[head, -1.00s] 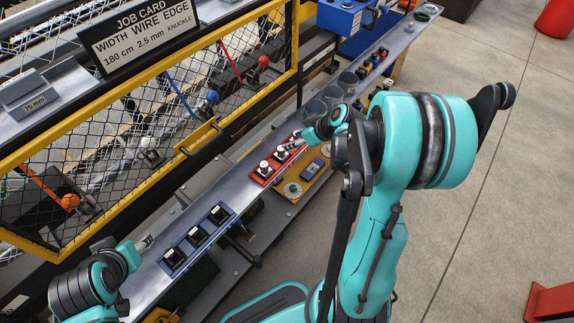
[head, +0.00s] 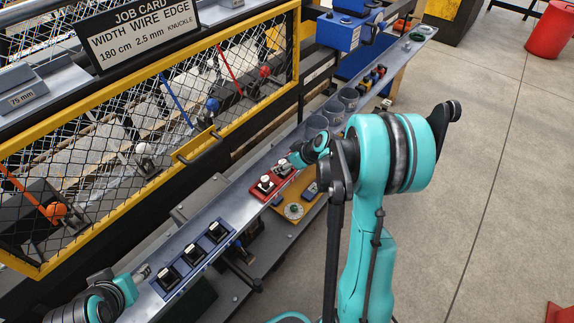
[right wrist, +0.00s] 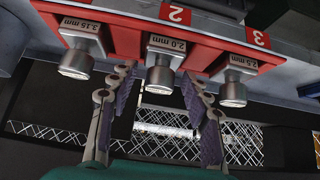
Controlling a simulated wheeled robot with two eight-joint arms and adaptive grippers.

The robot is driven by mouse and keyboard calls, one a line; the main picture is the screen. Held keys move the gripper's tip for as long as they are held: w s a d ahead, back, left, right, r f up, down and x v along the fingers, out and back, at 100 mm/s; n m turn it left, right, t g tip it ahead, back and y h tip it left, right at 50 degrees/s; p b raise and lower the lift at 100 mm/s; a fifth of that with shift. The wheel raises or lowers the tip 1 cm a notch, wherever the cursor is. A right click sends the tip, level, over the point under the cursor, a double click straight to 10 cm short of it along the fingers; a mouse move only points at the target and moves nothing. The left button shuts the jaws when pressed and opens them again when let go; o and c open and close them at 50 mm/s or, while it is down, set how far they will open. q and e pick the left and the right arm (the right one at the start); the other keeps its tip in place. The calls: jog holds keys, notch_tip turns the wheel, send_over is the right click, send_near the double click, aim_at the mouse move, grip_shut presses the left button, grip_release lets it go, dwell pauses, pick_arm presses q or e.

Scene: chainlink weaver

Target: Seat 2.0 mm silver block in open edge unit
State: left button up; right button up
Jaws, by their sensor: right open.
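The 2.0 mm silver block (right wrist: 159,77) sits in the red rack (right wrist: 125,29), between the 3.15 mm block (right wrist: 75,62) and the 2.5 mm block (right wrist: 233,90). My right gripper (right wrist: 157,88) is open, its fingers on either side of the 2.0 mm block, with no clear contact. In the head view the red rack (head: 258,194) lies on the long rail, and my right gripper (head: 291,163) is at its far end, partly hidden by my arm. My left gripper (head: 142,272) is small at lower left, jaws unclear. I cannot identify the open edge unit.
A blue tray (head: 181,285) with black blocks sits nearer on the rail. Dark cups (head: 348,97) stand farther along. A yellow-framed mesh guard (head: 120,242) runs beside the rail.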

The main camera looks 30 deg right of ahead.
grip_shut()
jog(key=shift+r, duration=0.1)
jog(key=shift+r+p, duration=1.95)
jog(key=shift+r, duration=0.65)
